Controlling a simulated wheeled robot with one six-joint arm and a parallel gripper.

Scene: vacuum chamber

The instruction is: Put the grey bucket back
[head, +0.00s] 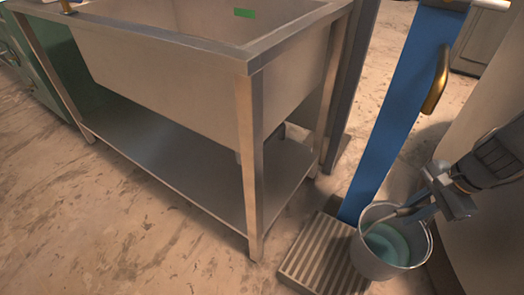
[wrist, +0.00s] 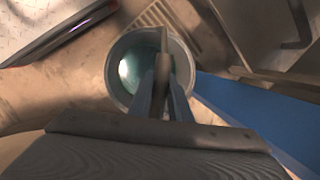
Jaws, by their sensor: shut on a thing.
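The grey bucket (head: 367,262) is at the lower right in the head view, upright, with teal liquid inside. In the wrist view the bucket (wrist: 118,92) is directly below my fingers. My gripper (head: 408,209) is above the bucket's mouth, shut on the bucket's handle. In the wrist view my gripper (wrist: 162,62) covers the middle and right of the bucket's opening. The bucket overlaps the right edge of a ribbed metal grate (head: 314,256); I cannot tell whether it touches the grate or floor. Its base is partly hidden.
A blue post (head: 385,130) with a brass handle (head: 437,82) rises behind the grate. A steel sink table (head: 255,150) with a lower shelf stands to the left. A large pale surface (head: 483,220) is close on the right. Bare floor (head: 90,220) lies at front left.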

